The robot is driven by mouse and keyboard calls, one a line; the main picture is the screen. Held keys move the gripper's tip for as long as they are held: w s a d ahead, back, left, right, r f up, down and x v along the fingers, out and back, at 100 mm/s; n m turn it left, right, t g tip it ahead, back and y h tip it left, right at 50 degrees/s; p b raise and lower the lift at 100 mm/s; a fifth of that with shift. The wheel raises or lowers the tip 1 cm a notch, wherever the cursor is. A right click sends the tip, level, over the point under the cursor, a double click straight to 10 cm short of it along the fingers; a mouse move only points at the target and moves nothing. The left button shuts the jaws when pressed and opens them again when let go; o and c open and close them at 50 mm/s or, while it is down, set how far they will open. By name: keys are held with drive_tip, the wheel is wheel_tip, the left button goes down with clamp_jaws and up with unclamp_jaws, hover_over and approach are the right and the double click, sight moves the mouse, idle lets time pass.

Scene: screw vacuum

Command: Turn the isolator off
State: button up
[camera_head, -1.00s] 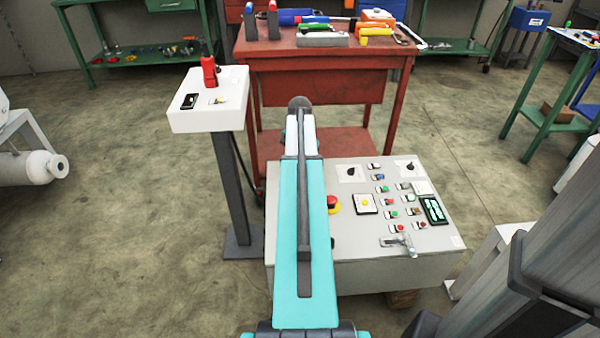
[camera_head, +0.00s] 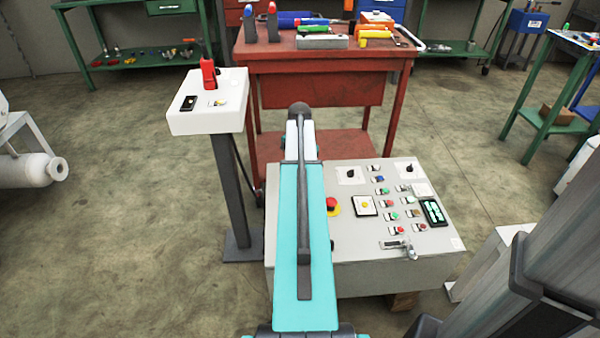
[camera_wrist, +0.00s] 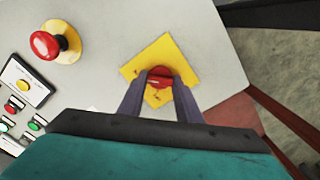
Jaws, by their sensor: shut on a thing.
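The isolator is a red rotary knob (camera_wrist: 159,72) on a square yellow plate (camera_wrist: 157,52), fixed to the grey panel top, in the wrist view. My gripper (camera_wrist: 160,82) is shut on the knob, with one dark finger on each side of it. The gripper hides part of the knob and the near part of the plate. In the head view my teal and white arm covers this part of the panel, so the isolator and the gripper do not show there.
The grey control panel (camera_head: 350,250) carries a red mushroom button (camera_head: 332,203), which also shows in the wrist view (camera_wrist: 45,44), plus several small buttons and a metal latch (camera_head: 400,247). A white pedestal (camera_head: 205,115) stands left; a red workbench (camera_head: 325,65) stands behind.

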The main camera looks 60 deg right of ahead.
drive_tip(key=shift+w+r+n+p, duration=0.2)
drive_tip(key=shift+n+p, duration=0.2)
drive_tip(key=shift+p, duration=0.2)
drive_tip(key=n+p, duration=0.2)
drive_tip(key=p, duration=0.1)
drive_tip(key=shift+r+n+p, duration=0.1)
drive_tip(key=shift+n+p, duration=0.3)
drive_tip(key=n+p, duration=0.4)
drive_tip(key=n, duration=0.1)
drive_tip(key=shift+p, duration=0.3)
drive_tip(key=n+p, duration=0.2)
drive_tip(key=n, duration=0.2)
drive_tip(key=shift+n+p, duration=0.3)
drive_tip(key=shift+p, duration=0.1)
drive_tip(key=n+p, duration=0.1)
drive_tip(key=n, duration=0.1)
drive_tip(key=n+p, duration=0.1)
drive_tip(key=n, duration=0.1)
drive_tip(key=shift+f+n, duration=0.2)
drive_tip(key=shift+n, duration=0.2)
drive_tip(key=o, duration=1)
drive_tip(key=shift+o, duration=0.2)
drive_tip(key=shift+s, duration=0.1)
